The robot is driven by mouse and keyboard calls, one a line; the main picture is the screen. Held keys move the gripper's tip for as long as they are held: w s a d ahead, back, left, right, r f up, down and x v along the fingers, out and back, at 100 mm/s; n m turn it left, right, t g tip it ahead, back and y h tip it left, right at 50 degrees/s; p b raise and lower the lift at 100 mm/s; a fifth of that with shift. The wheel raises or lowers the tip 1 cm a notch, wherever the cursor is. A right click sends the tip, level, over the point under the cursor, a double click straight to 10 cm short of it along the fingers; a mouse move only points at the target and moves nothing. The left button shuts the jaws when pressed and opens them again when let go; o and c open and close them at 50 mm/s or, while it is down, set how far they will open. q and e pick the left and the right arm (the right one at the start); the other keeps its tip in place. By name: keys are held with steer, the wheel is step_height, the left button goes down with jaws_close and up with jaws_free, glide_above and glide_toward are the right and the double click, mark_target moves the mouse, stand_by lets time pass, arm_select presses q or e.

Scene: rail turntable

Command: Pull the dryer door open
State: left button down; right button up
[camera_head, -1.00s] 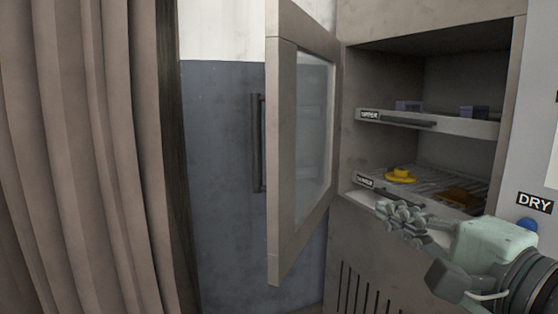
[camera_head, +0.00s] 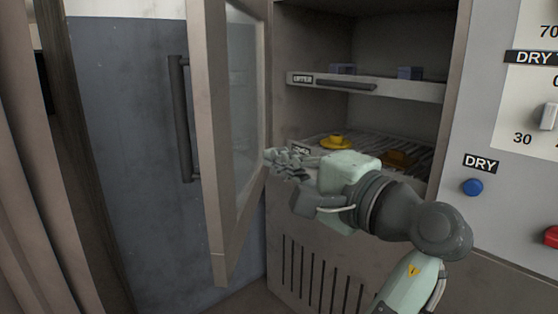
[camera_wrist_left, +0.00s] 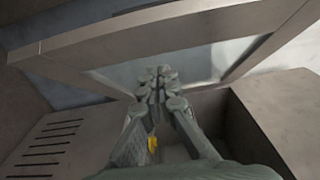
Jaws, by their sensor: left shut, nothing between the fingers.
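The dryer door (camera_head: 208,140) stands swung out to the left of the dryer opening, with a glass pane (camera_head: 245,100) in its frame. Its dark bar handle (camera_head: 181,120) shows on the outer side. My left gripper (camera_head: 275,160) is shut and empty, on the inner side of the door, in front of the lower shelf. Its fingertips are close to the door's inner face; I cannot tell whether they touch. In the left wrist view the closed fingers (camera_wrist_left: 155,82) point at the door's lower frame and glass (camera_wrist_left: 205,62). My right gripper is not in view.
The upper shelf (camera_head: 410,90) holds small blue blocks. The lower rack holds a yellow piece (camera_head: 335,141) and an orange-brown one (camera_head: 398,157). A panel at right has a blue button (camera_head: 472,187) and a red one (camera_head: 551,236). A curtain (camera_head: 25,200) hangs at far left.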

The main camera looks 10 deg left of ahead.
arm_select(q)
steer(key=w+a, duration=0.1)
steer(key=a, duration=0.1)
steer(key=w+a, duration=0.1)
steer(key=a, duration=0.2)
steer(key=w+a+p, duration=0.1)
steer(key=w+a, duration=0.1)
steer(key=a, duration=0.1)
steer(key=shift+r, duration=0.1)
steer(key=shift+a, duration=0.3)
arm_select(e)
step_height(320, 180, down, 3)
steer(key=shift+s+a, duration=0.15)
